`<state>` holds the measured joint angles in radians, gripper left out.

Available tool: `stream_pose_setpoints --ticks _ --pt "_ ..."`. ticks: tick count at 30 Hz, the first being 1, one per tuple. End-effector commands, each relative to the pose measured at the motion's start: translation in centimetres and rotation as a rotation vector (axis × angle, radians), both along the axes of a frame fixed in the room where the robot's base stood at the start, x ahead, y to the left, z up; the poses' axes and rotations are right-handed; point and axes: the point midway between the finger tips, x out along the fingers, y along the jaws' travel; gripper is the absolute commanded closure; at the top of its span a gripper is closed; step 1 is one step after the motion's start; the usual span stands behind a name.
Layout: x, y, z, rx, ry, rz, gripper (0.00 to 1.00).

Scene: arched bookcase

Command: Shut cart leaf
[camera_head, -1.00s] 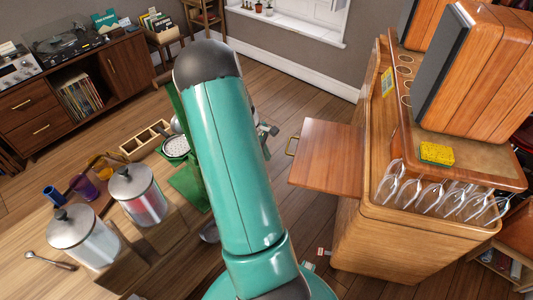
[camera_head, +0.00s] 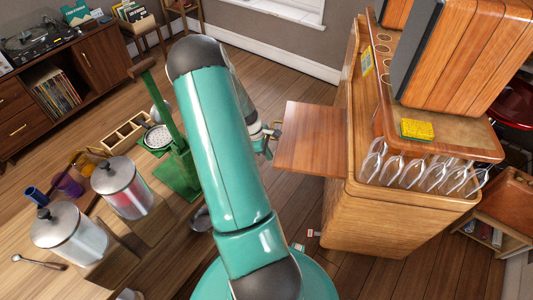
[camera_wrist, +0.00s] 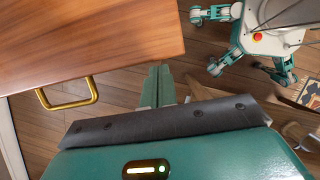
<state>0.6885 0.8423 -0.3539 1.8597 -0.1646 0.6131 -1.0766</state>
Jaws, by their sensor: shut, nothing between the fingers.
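The cart leaf (camera_head: 312,140) is a flat reddish-brown wooden panel. It sticks out level from the left side of the wooden cart (camera_head: 375,215). In the wrist view the leaf (camera_wrist: 90,40) fills the upper left, with a brass handle (camera_wrist: 68,103) on its near edge. My gripper (camera_head: 271,140) is beside the leaf's outer edge in the head view, partly hidden by my arm. In the wrist view my gripper's fingers (camera_wrist: 158,82) are together and empty, to the right of the handle. I see no contact with the handle.
A yellow sponge (camera_head: 416,130) lies on the cart top, above hanging wine glasses (camera_head: 415,172). A wooden table at left holds metal-lidded canisters (camera_head: 122,188) and a green stand (camera_head: 178,170). Wooden floor (camera_head: 290,85) is open behind the leaf.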

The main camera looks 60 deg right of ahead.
Motion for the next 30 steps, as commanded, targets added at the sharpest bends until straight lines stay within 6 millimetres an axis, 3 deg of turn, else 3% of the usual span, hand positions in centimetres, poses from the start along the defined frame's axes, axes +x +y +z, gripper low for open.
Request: stream_pose_setpoints --ticks 5,11,24,30 --pt "-0.4 -0.1 0.0 0.000 0.000 -0.002 1.00" --pt "-3.0 -0.8 0.0 0.000 0.001 -0.007 1.00" --pt "-15.0 -4.0 0.0 0.000 0.001 -0.010 1.00" --pt "-19.5 -5.3 0.0 0.000 0.001 -0.009 1.00"
